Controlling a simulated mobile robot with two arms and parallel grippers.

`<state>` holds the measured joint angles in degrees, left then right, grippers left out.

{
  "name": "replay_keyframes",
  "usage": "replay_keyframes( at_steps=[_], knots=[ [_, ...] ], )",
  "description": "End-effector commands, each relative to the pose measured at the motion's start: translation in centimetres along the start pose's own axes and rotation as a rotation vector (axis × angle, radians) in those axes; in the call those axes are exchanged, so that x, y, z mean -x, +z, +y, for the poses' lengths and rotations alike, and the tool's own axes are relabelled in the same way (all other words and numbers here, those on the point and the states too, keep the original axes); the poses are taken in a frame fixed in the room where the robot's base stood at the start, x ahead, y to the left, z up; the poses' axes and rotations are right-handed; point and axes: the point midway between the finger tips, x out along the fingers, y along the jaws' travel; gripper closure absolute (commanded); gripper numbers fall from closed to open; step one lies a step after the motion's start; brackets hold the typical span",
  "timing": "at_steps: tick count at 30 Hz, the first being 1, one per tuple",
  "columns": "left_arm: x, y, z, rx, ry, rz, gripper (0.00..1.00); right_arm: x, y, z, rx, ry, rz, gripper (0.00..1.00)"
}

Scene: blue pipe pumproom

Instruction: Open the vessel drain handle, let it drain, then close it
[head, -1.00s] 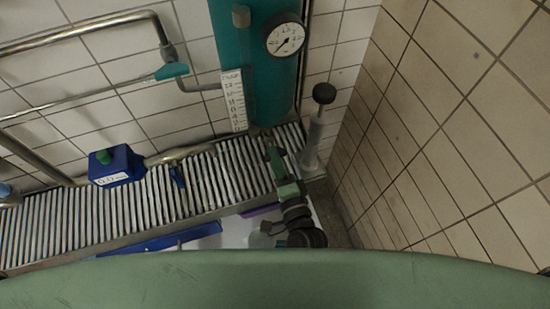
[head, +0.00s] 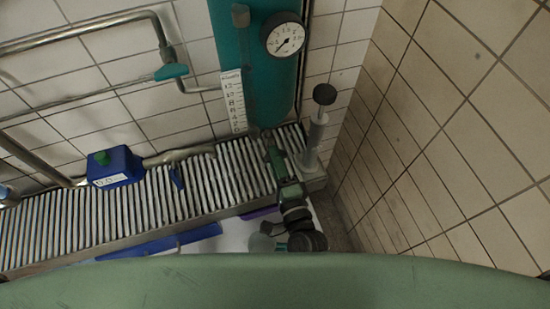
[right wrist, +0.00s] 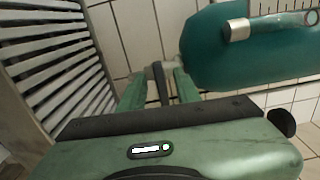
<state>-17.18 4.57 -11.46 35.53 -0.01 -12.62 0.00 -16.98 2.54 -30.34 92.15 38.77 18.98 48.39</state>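The teal vessel (head: 262,85) stands against the back wall with its lower end at the slatted bench. In the right wrist view the vessel (right wrist: 240,48) fills the upper right, with a grey fitting (right wrist: 155,70) at its end. A dark bar-like handle (right wrist: 162,88), which looks like the drain handle, hangs from that fitting. My right gripper (right wrist: 158,92) is open, with one green finger on each side of the dark handle and gaps showing. In the head view my right gripper (head: 270,145) is at the vessel's base, where the handle is hidden. My left gripper is not in view.
A round gauge (head: 286,39) and a white level scale (head: 234,102) are at the vessel. A black-knobbed post (head: 318,125) stands close to the right of my right gripper, by the tiled side wall. A blue box (head: 116,166) sits on the bench (head: 120,215). A teal-handled valve (head: 171,72) is on the pipe.

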Motion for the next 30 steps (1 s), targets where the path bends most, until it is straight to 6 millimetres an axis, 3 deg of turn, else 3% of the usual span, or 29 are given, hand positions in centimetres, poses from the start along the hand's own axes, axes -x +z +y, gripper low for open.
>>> replay_keyframes(
  at_steps=[10, 21, 30],
  knots=[
    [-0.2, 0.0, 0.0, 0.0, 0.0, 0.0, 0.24, 0.6, 0.0, 0.0, 0.003, -0.001, 0.0, 0.68],
    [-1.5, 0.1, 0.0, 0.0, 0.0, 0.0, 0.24, 6.5, 0.0, 0.2, 0.003, 0.001, -0.001, 0.68],
    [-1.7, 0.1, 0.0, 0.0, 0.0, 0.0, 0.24, 7.8, 0.0, 0.0, 0.002, -0.002, 0.0, 0.68]
  ],
)
